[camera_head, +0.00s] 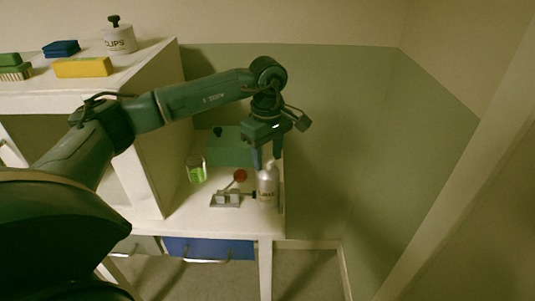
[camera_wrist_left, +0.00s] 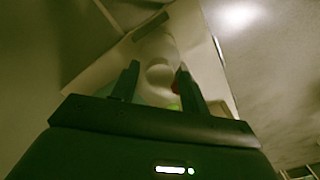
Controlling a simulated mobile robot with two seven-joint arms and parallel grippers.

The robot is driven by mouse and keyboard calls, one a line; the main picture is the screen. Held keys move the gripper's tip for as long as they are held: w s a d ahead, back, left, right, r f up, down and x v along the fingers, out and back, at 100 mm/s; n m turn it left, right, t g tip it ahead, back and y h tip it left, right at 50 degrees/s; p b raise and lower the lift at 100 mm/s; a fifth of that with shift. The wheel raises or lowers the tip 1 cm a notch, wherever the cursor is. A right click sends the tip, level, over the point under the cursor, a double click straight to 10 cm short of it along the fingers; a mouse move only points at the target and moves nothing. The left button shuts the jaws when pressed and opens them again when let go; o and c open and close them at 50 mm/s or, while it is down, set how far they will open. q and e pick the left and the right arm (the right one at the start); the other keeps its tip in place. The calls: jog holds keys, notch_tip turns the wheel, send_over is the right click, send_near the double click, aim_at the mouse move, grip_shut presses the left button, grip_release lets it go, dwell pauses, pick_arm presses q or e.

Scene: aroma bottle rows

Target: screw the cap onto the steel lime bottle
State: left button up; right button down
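The steel lime bottle (camera_head: 268,190), silvery with dark lettering, stands upright near the right edge of the lower white shelf. My left gripper (camera_head: 266,161) points down over it, with its fingers apart at the height of the bottle's top. In the left wrist view a pale round shape (camera_wrist_left: 160,74), which looks like the bottle's top, lies between the fingers of the left gripper (camera_wrist_left: 157,70). Gaps show on both sides of it. I cannot make out a separate cap, nor whether one sits on the bottle. My right gripper is not in view.
Left of the bottle are a small grey metal fixture (camera_head: 225,200), a red disc (camera_head: 240,175) and a glass with green contents (camera_head: 196,173). A green box (camera_head: 229,149) stands behind. A tall white cabinet side (camera_head: 150,165) bounds the left.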

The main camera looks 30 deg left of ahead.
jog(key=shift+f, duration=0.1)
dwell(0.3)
pick_arm(q)
jog(key=n, duration=0.5)
jog(key=shift+p, duration=0.35)
jog(key=n, duration=0.5)
jog(key=shift+p, duration=0.3)
jog(key=n, duration=0.4)
jog(key=shift+p, duration=0.4)
jog(key=n, duration=0.4)
jog(key=shift+p, duration=0.3)
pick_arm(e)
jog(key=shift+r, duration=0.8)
pick_arm(q)
jog(key=shift+c, duration=0.5)
jog(key=c, duration=0.7)
